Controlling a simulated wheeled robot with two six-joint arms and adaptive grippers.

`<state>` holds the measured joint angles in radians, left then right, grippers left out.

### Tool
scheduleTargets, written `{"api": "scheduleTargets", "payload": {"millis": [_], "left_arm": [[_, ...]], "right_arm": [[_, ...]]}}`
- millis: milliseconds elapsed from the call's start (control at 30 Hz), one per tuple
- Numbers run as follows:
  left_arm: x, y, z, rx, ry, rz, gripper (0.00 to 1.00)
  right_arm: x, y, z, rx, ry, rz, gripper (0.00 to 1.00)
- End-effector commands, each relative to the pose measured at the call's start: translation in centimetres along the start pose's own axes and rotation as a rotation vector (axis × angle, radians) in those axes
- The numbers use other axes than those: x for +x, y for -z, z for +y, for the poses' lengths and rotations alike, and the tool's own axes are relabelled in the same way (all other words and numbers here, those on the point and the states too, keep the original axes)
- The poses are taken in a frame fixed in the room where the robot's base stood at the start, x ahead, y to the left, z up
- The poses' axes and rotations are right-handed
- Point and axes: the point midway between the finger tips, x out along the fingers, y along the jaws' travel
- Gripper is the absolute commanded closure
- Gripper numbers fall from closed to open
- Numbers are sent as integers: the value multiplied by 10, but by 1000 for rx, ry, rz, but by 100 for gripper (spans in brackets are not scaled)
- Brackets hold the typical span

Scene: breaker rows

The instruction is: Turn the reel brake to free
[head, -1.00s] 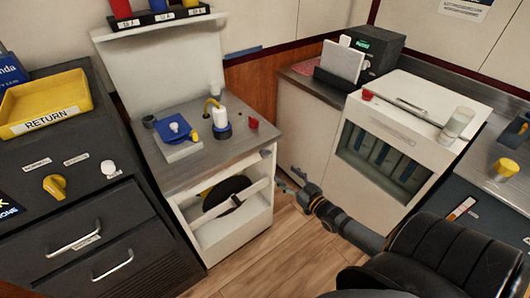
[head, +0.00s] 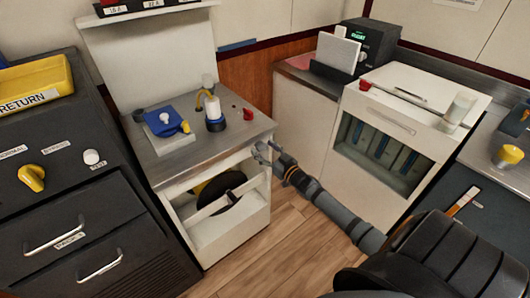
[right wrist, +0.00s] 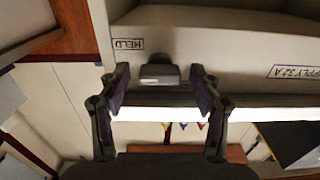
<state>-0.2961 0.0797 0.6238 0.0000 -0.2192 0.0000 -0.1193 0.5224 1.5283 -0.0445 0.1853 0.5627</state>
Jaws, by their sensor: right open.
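The white reel cabinet (head: 239,233) stands in the middle of the head view, with a dark reel (head: 221,190) inside its open front. In the right wrist view a small dark grey knob (right wrist: 160,70) sits on a pale panel, beside an upside-down HELD label (right wrist: 127,44). My right gripper (head: 262,152) is open at the cabinet's upper right front corner. In the right wrist view its fingers (right wrist: 157,88) stand either side of the knob, with visible gaps; I cannot tell whether they reach its depth. My left gripper is not in view.
A blue device (head: 166,121), a white bottle (head: 213,108) and a red knob (head: 248,114) are on the cabinet's top. A dark drawer unit (head: 74,215) stands left. A white glass-fronted cabinet (head: 395,125) stands right.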

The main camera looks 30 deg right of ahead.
Motion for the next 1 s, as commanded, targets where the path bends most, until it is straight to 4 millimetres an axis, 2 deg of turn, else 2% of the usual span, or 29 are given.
{"api": "scheduleTargets", "payload": {"millis": [167,200,600,1000], "left_arm": [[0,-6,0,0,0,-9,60],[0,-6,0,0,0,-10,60],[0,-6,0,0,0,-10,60],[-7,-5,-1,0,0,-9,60]], "right_arm": [[0,0,0,0,0,-1,36],[0,0,0,0,0,-1,39],[0,0,0,-1,0,-1,90],[0,1,0,-96,0,-1,90]]}}
